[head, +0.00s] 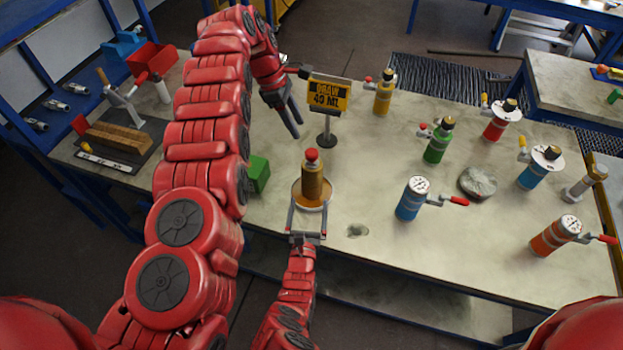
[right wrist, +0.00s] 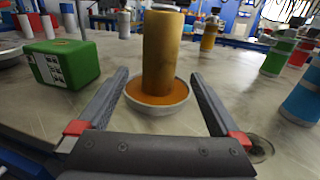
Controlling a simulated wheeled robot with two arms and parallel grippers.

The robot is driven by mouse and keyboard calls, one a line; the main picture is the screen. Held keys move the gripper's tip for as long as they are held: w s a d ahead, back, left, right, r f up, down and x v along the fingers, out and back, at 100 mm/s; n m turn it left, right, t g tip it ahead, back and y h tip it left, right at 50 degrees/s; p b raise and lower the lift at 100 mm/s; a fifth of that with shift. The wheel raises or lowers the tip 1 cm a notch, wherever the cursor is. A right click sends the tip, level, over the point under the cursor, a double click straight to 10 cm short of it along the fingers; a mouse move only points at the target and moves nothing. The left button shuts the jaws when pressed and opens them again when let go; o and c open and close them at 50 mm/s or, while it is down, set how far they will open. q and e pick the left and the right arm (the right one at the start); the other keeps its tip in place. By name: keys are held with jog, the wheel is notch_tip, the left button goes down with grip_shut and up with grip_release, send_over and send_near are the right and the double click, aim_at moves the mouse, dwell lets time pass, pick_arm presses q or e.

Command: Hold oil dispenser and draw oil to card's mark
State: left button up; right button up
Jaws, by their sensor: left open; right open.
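The oil dispenser (head: 312,183) is a brown-gold cylinder with a red top. It stands upright in a shallow dish (head: 297,190) of amber liquid near the table's front edge. In the right wrist view the dispenser (right wrist: 163,55) rises from the dish (right wrist: 158,107), its top cut off. My right gripper (head: 307,208) is open, its fingers on either side of the dish's near part. The card (head: 328,93), yellow and black, reads "DRAW 40 ML" on a stand behind the dispenser. My left gripper (head: 289,116) is open and empty, left of the card's stand.
A green box (head: 258,173) stands left of the dish. Yellow, green, blue, red and orange flanged vessels with side handles stand to the right, around a grey round stone-like lump (head: 477,181). A tool board (head: 112,145) and red bin (head: 151,60) lie left. Bare tabletop surrounds the card.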

aim_at(312, 188)
jog(key=w, duration=0.5)
jog(key=w+d, duration=0.1)
jog(key=w, duration=0.2)
jog(key=shift+w, duration=1.3)
grip_shut()
